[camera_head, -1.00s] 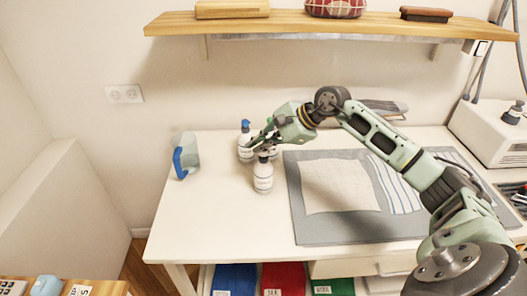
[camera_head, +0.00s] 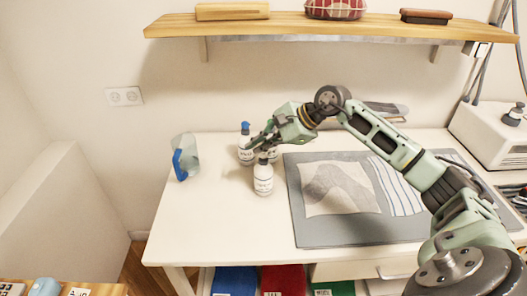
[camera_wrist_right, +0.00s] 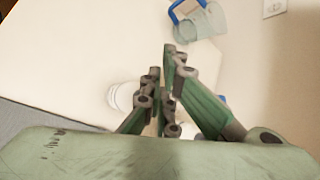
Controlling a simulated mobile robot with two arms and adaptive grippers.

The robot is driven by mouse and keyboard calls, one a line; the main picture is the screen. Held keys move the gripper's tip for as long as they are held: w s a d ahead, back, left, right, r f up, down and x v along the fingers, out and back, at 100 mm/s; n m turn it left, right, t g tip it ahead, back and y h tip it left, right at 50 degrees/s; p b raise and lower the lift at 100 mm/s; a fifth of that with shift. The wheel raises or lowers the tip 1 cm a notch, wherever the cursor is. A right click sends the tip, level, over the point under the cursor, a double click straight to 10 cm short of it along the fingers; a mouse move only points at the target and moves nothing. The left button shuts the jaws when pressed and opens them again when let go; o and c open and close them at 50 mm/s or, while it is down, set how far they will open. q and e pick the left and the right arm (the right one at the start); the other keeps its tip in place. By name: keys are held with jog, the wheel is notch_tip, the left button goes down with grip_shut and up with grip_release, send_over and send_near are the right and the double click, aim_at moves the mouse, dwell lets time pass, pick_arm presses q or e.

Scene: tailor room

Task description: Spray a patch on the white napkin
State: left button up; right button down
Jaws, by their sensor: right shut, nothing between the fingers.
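The white napkin (camera_head: 320,207) lies flat on a grey mat (camera_head: 330,236). A darker grey patch (camera_head: 338,184) shows across its middle. A white spray bottle (camera_head: 263,181) with a dark top stands upright left of the mat. A bottle with a blue top (camera_head: 245,152) stands behind it, and another bottle (camera_head: 273,154) is partly hidden by my gripper. My right gripper (camera_head: 257,142) is just above and among these bottles, its fingers shut and empty. In the right wrist view the fingers (camera_wrist_right: 165,75) are close together, with a white bottle (camera_wrist_right: 122,95) beside them. My left gripper is not seen.
A clear jug with a blue handle (camera_head: 186,158) stands at the table's left. A striped cloth (camera_head: 398,187) lies right of the napkin. A wooden shelf (camera_head: 300,28) hangs above. A white machine (camera_head: 490,130) stands at the right. The front left of the table is clear.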

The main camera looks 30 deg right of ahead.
jog(key=shift+r, duration=0.1)
jog(key=shift+r+p, duration=1.3)
jog(key=shift+r, duration=1.65)
